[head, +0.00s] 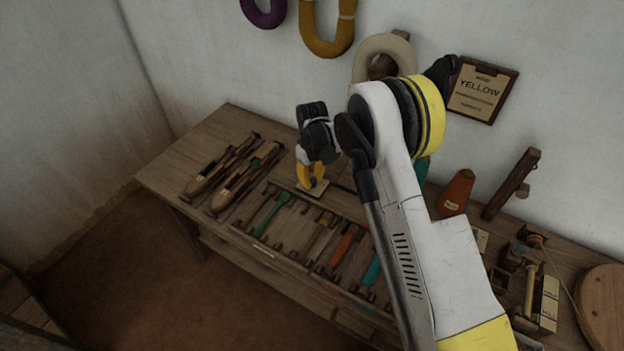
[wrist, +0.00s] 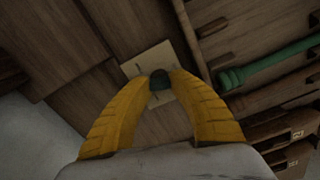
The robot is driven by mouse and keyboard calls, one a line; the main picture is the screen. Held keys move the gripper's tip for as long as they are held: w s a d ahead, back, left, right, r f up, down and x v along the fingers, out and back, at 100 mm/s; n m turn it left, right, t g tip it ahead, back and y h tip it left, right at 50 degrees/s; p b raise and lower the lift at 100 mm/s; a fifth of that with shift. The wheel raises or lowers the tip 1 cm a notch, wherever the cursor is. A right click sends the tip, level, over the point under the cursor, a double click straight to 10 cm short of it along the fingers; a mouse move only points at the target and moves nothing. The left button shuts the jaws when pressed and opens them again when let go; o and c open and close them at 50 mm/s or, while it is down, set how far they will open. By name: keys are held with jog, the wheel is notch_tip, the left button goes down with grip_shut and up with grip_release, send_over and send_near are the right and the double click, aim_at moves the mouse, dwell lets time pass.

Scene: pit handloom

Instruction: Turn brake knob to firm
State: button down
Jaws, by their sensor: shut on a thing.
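The brake knob (wrist: 159,80) is a small dark green-black knob, seen in the wrist view between my fingertips. It stands on a pale square plate (wrist: 146,61) with dark marks, fixed on the wooden bench top. My gripper (wrist: 160,82) has yellow fingers shut on the knob from both sides. In the head view my gripper (head: 311,184) points down at the same pale plate (head: 318,189) on the bench. The fingers hide most of the knob there. I cannot read which mark the knob points to.
Wooden shuttles (head: 243,178) lie on the bench to the left. A rack with a green-handled tool (head: 270,214) and other coloured tools runs along the front. An orange-brown cone (head: 456,192) stands to the right. A YELLOW sign (head: 482,90) hangs on the wall behind.

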aim_at(312, 179)
jog(key=m, duration=0.4)
jog(key=shift+m, duration=2.3)
jog(key=c, duration=1.2)
grip_release()
notch_tip(312, 179, up, 12)
